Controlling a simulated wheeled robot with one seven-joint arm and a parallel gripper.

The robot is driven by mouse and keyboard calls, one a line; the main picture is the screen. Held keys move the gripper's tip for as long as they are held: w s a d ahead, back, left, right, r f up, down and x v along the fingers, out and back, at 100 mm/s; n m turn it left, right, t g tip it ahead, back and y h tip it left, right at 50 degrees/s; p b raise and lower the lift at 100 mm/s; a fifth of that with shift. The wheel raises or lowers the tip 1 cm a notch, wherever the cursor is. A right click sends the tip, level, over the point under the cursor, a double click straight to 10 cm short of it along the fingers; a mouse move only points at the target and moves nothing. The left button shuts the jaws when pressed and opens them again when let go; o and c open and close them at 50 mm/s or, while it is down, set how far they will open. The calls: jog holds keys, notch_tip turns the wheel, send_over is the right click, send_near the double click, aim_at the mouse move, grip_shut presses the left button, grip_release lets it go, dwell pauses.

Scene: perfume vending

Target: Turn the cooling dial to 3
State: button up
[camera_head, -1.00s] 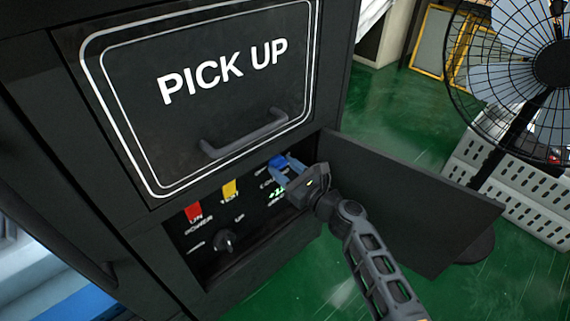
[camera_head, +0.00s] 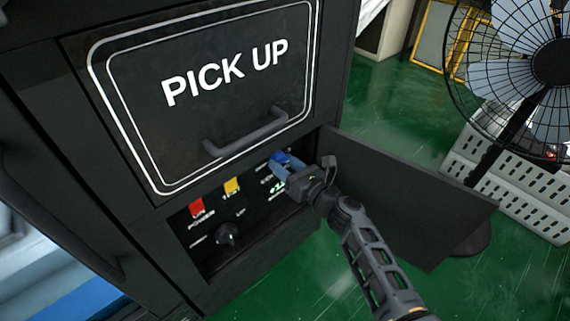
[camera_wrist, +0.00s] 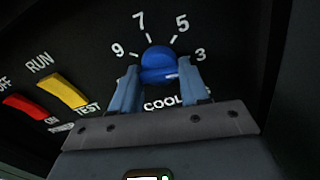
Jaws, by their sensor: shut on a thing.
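The blue cooling dial (camera_wrist: 158,60) is in the middle of the wrist view, with the numbers 9, 7, 5 and 3 running left to right around its top and the lettering "COOL" below. My gripper (camera_wrist: 158,69) has its two blue fingers on either side of the dial, shut on it. A small pale mark shows on the dial's lower right, but I cannot tell which number the dial points to. In the head view, the dial (camera_head: 280,157) sits at the upper right of the recessed panel, partly hidden by my gripper (camera_head: 284,166).
A red switch (camera_head: 196,209) and a yellow switch (camera_head: 232,186) sit left of the dial, with a black knob (camera_head: 228,233) below. The open panel door (camera_head: 415,195) stands close to the right of my arm. The PICK UP flap's handle (camera_head: 245,135) juts out above.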

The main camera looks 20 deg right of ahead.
jog(key=shift+f, duration=0.1)
jog(key=o, duration=1.1)
jog(key=shift+c, duration=0.2)
jog(key=p+v, duration=0.1)
jog(key=v, duration=0.6)
jog(key=shift+s, duration=0.35)
jog(key=shift+d, duration=0.1)
